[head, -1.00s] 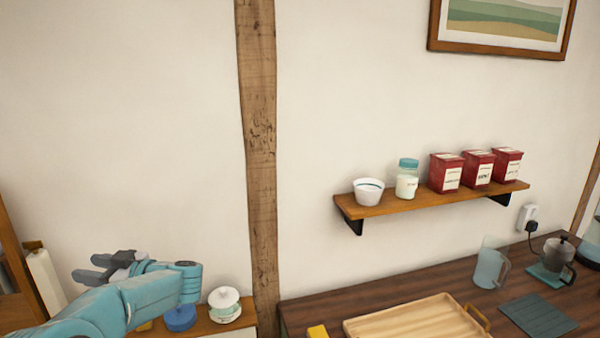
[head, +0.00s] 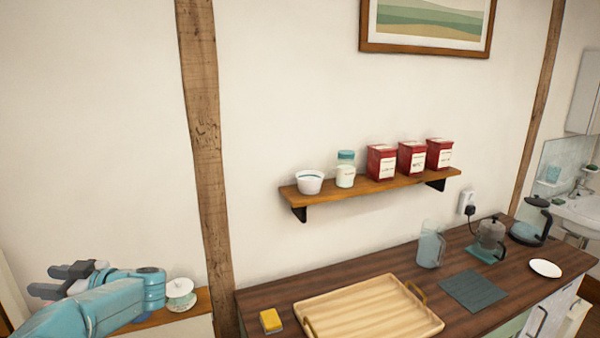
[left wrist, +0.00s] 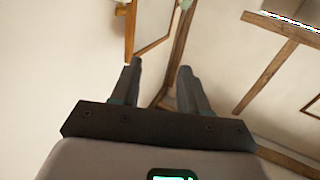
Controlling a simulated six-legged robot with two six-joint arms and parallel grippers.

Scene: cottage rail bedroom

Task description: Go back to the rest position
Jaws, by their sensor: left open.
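My left gripper (head: 62,282) is at the lower left of the head view, at the end of my teal left arm. Its two dark fingers are apart with nothing between them. In the left wrist view the open fingers (left wrist: 158,88) point toward a pale wall and wooden beams. The gripper is left of a white lidded jar (head: 180,292) and appears clear of it. My right gripper is in neither view.
A dark wooden counter (head: 385,268) holds a wooden tray (head: 370,310), a yellow block (head: 271,321), a clear jug (head: 430,248), a dark mat (head: 472,290) and a kettle (head: 490,238). A wall shelf (head: 375,188) above bears a bowl, a jar and red tins.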

